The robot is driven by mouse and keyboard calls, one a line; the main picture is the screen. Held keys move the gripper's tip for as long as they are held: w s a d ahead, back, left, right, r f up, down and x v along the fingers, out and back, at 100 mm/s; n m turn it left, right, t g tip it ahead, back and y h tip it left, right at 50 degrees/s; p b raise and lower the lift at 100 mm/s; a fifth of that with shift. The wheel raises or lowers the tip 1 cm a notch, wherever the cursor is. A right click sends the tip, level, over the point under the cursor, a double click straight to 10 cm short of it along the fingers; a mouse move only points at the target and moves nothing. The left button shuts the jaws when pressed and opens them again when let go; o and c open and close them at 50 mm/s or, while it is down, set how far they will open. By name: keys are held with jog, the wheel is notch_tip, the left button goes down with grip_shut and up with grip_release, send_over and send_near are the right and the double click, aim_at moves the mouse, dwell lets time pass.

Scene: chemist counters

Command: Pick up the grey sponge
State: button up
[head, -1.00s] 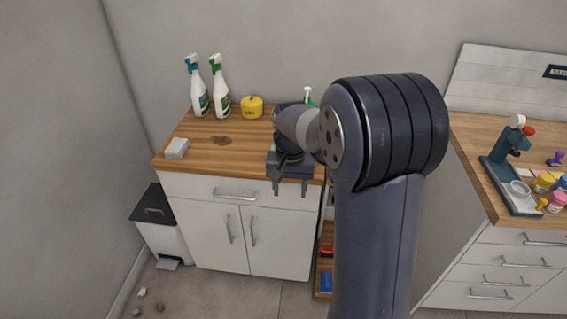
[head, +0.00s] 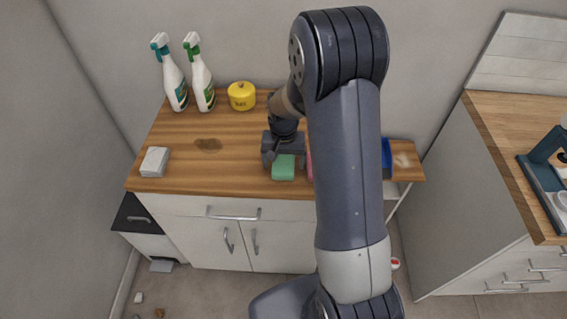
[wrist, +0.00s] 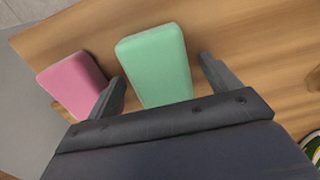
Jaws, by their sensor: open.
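The pale grey sponge (head: 154,161) lies at the left front of the wooden counter top in the head view, well to the left of my gripper (head: 284,158). It is not in the wrist view. My gripper is open over the right part of the counter. In the wrist view, a green sponge (wrist: 155,65) shows between the two fingers of my gripper (wrist: 163,78), and a pink sponge (wrist: 72,84) lies just outside the left finger. I cannot tell how far the fingertips are above the counter. The green sponge also shows in the head view (head: 283,169).
Two spray bottles (head: 174,80) (head: 201,79) and a yellow pot (head: 241,96) stand along the back of the counter (head: 190,178). My arm hides part of the counter's right side.

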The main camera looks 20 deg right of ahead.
aim_at(284, 161)
jog(key=shift+c, duration=0.3)
jog(key=c, duration=1.1)
jog(key=shift+o, duration=0.2)
notch_tip(284, 161, up, 10)
jog(key=b, duration=0.1)
jog(key=o, duration=0.4)
jog(key=shift+c, duration=1.3)
